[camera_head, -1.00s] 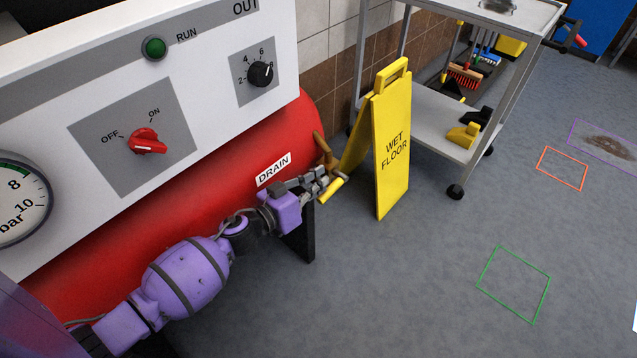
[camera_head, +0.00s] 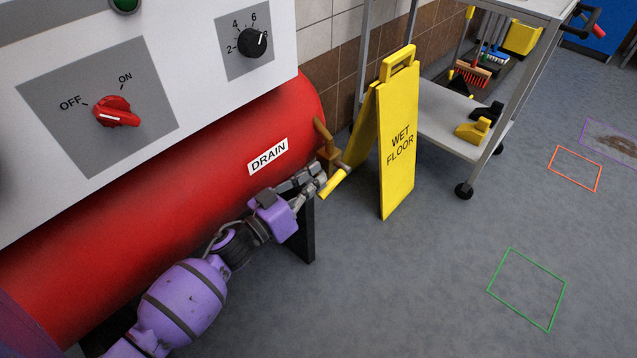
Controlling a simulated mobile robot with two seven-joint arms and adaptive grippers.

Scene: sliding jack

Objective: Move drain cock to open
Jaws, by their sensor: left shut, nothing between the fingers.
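The drain cock is brass-coloured (camera_head: 327,152) and sits at the right end of the red tank (camera_head: 200,190), beside the "DRAIN" label (camera_head: 268,157). Its yellow lever (camera_head: 333,183) slants down to the left, away from the brass body. My left gripper (camera_head: 318,176) is shut with nothing between its fingers. Its fingertips are right at the lever, touching or nearly touching it, and partly hide the area around the cock. My right gripper is not in view.
A yellow "WET FLOOR" sign (camera_head: 398,145) stands just right of the cock. A grey trolley (camera_head: 455,135) stands behind it. A black tank leg (camera_head: 306,230) is below the gripper. A control panel (camera_head: 170,60) is above the tank.

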